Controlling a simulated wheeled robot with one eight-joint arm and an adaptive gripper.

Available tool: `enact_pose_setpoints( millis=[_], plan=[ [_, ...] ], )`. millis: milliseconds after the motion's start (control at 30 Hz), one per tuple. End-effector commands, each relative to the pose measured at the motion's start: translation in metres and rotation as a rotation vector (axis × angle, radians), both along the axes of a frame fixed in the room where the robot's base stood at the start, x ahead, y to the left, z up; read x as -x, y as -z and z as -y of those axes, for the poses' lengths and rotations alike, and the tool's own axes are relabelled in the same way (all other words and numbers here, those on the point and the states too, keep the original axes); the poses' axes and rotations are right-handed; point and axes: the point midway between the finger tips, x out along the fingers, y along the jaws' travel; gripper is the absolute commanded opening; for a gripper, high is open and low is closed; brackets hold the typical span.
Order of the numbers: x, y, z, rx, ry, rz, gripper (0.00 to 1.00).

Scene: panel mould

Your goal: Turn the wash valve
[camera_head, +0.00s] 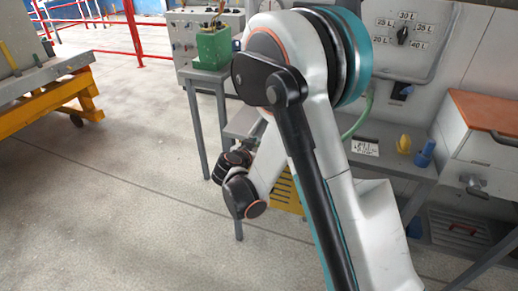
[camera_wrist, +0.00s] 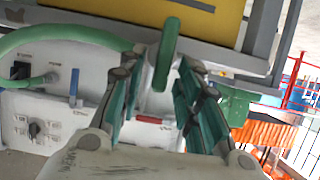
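In the wrist view my gripper (camera_wrist: 160,68) is open, with teal finger pads on either side of a narrow green upright handle (camera_wrist: 166,50). The handle looks like the edge of a valve wheel or lever, probably the wash valve; its mount is hidden. It stands between the fingertips, with a gap visible on both sides; I cannot tell whether either finger touches it. In the head view my arm covers the middle, and the wrist end is low and left of the bench. The fingers and the green handle cannot be made out there.
A yellow panel (camera_wrist: 140,14) lies close beyond the fingertips. In the head view a litre dial (camera_head: 403,34) is on the wall. The floor (camera_head: 110,200) at left is clear.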

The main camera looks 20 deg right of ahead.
Motion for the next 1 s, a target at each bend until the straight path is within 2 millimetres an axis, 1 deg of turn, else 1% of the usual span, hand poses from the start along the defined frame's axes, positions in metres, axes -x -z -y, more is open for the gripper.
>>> enact_pose_setpoints(
  millis=[300,333,367,400,467,767,1000],
  plan=[
    [-0.0025,0.0007,0.0018,0.0,0.0,0.0,0.32],
    [-0.0024,0.0007,0.0017,0.0,0.0,0.0,0.29],
    [-0.0023,0.0007,0.0018,0.0,0.0,0.0,0.23],
    [-0.0023,0.0007,0.0018,0.0,0.0,0.0,0.14],
    [-0.0023,0.0006,0.0018,0.0,0.0,0.0,0.0],
    [-0.0024,0.0007,0.0014,0.005,0.0,-0.004,0.0],
    [-0.0041,0.0006,-0.0006,0.069,0.0,-0.049,0.0]
  ],
)
